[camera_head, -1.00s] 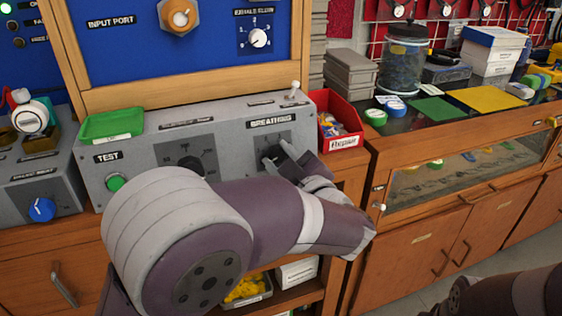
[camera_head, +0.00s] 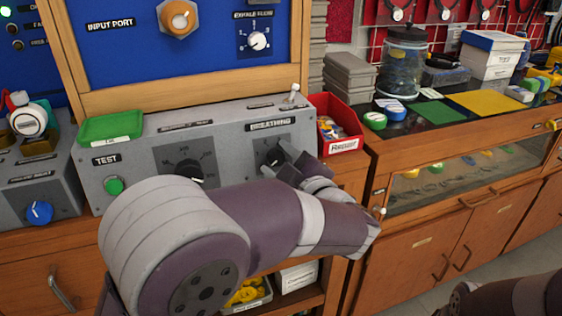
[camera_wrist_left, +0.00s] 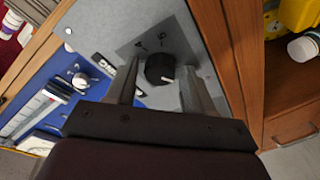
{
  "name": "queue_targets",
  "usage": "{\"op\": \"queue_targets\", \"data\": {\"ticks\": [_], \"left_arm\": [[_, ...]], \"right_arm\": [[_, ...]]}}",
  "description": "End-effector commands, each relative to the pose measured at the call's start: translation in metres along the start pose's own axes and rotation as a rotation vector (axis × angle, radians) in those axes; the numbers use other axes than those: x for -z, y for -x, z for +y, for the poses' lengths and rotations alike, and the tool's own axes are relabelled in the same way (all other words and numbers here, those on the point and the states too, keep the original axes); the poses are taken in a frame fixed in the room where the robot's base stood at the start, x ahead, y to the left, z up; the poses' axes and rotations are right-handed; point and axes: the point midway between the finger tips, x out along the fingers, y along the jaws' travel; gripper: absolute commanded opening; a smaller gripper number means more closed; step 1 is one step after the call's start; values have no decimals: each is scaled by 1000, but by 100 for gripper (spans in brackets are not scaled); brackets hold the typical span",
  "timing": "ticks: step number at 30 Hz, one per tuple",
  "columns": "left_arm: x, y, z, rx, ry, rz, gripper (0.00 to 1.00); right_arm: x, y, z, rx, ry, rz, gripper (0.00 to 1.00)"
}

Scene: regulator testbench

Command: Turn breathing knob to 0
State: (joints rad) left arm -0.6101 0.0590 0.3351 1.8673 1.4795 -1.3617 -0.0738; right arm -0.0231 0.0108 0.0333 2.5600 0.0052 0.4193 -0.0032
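The breathing knob (camera_head: 273,157) is a black dial on the front of the grey panel (camera_head: 232,147), below the "BREATHING" label. In the left wrist view the black knob (camera_wrist_left: 160,69) lies between the two fingers of my left gripper (camera_wrist_left: 156,85). The fingers are apart, with a visible gap on either side of the knob. In the head view my left gripper (camera_head: 281,165) is at the knob, partly hidden by its own wrist. The knob's dial marks are mostly hidden or too small to read. My right gripper is not in view; only part of my right arm shows at the lower right.
Left of the breathing knob are another black dial (camera_head: 189,169) and a green test button (camera_head: 113,186). A small toggle (camera_head: 292,93) and a green tray (camera_head: 111,126) are on top of the panel. A red bin (camera_head: 338,127) stands close on the right.

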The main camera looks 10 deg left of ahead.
Motion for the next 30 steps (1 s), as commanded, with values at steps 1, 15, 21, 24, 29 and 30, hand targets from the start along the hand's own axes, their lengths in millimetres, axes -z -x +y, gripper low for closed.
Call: {"op": "queue_targets", "data": {"ticks": [1, 15, 21, 24, 29, 30], "left_arm": [[0, 0, 0, 0, -1, 0, 63], [1, 26, 2, -4, -2, -3, 63], [1, 80, 3, -5, -3, -4, 63], [1, 103, 2, -5, -2, -4, 63], [0, 124, 1, -2, -1, -1, 63], [0, 126, 0, -2, -1, -1, 63]], "right_arm": [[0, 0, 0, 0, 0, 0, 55], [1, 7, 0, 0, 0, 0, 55], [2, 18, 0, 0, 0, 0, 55], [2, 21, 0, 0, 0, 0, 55], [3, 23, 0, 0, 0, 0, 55], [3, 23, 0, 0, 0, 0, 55]]}}
